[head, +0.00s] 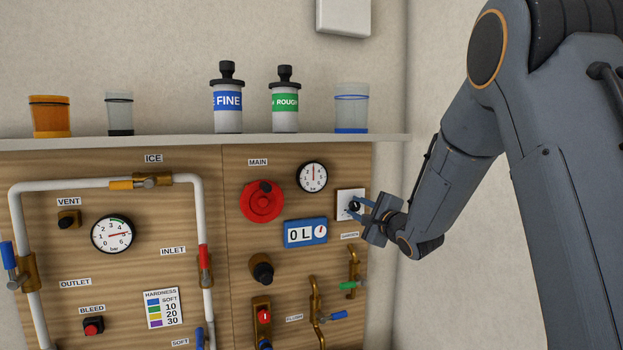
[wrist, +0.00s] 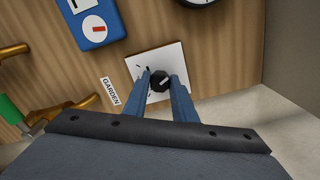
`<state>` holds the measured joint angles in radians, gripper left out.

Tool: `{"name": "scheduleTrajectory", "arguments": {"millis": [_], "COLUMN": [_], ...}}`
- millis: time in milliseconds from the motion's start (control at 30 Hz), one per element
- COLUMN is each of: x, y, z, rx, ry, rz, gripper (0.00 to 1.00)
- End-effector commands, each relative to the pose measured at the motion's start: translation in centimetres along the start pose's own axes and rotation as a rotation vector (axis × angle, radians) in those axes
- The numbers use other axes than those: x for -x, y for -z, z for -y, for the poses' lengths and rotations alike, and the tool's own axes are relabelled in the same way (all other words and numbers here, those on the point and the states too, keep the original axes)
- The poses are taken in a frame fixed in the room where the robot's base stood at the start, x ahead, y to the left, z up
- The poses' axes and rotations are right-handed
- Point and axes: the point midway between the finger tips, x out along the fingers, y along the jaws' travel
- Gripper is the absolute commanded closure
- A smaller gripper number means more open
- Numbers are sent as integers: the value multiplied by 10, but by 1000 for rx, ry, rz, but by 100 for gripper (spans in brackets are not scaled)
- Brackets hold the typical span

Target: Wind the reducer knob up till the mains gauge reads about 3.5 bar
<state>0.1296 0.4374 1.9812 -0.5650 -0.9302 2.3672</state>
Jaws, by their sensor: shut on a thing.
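A small black knob (head: 354,206) sits on a square white plate on the right of the wooden panel. It shows in the wrist view (wrist: 160,81) with a pale pointer line slanting up to the right. My gripper (head: 360,208) is shut on this knob, one blue finger on each side. The knob carries no readable name. The gauge near the MAIN label (head: 312,177) is up and left of the plate. Its needle points about straight up, near 3, but the digits are small. Only its lower rim shows in the wrist view.
A brass pipe with a green lever (head: 348,285) is below. A shelf (head: 200,140) with bottles and cups runs above. A wall corner is close on the right.

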Motion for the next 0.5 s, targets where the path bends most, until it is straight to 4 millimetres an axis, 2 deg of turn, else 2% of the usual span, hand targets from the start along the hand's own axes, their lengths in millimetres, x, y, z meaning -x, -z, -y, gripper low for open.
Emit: {"name": "scheduleTrajectory", "arguments": {"millis": [233, 500], "x": [0, 0], "y": [0, 0], "z": [0, 0], "rx": [-7, -161], "ry": [1, 1], "rz": [0, 0], "gripper": [92, 92]}}
